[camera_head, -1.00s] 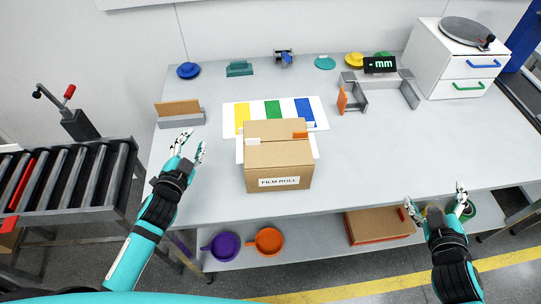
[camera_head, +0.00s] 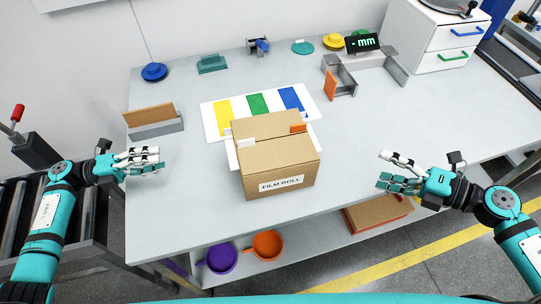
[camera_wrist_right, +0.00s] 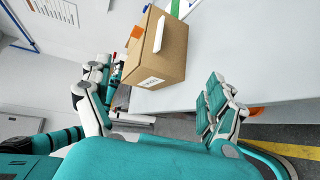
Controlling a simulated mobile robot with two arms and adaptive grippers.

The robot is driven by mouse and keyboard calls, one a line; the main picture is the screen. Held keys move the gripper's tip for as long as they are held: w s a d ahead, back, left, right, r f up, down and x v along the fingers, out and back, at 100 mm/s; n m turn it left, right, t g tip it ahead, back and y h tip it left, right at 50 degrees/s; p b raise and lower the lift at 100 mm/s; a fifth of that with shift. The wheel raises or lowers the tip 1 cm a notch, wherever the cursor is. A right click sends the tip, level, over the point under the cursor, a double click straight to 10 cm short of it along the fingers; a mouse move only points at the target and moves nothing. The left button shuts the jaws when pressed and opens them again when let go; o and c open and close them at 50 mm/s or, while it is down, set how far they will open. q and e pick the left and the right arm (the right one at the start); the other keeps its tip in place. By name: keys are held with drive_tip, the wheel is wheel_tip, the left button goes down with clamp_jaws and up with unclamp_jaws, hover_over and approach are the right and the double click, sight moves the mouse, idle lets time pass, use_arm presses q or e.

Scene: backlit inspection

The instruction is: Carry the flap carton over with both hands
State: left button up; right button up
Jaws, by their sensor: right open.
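The flap carton (camera_head: 277,165) is a brown box labelled FILM ROLL, standing upright on the grey table, with a white tab and an orange tab at its top. It also shows in the right wrist view (camera_wrist_right: 164,52). My left gripper (camera_head: 158,160) is left of the carton, apart from it, with fingers pointing toward it; its opening is hard to judge. My right gripper (camera_head: 382,170) is open and empty to the right of the carton, apart from it. Its fingers show in the right wrist view (camera_wrist_right: 155,110) with the carton beyond them.
A white sheet with yellow, green and blue stripes (camera_head: 259,104) lies behind the carton. A grey holder with a brown board (camera_head: 154,128) stands at the left, grey brackets (camera_head: 388,66) at the back right. Purple (camera_head: 221,259) and orange pans (camera_head: 267,245) sit on the lower shelf.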

sight(318, 146)
use_arm(q)
drive_tip(key=shift+d, duration=0.2)
drive_tip(key=w+d, duration=0.1)
drive_tip(key=d, duration=0.4)
drive_tip(key=w+d, duration=0.1)
drive_tip(key=d, duration=0.5)
drive_tip(key=w+d, duration=0.1)
drive_tip(key=d, duration=0.5)
drive_tip(key=shift+w, duration=0.1)
use_arm(e)
drive_tip(key=x, duration=1.7)
drive_tip(key=shift+w+a+f, duration=0.1)
drive_tip(key=shift+w+a, duration=0.05)
use_arm(q)
clamp_jaws()
use_arm(e)
drive_tip(key=c, duration=1.5)
drive_tip(key=shift+f, duration=0.15)
drive_tip(key=shift+s, duration=0.2)
drive_tip(key=shift+c, duration=0.2)
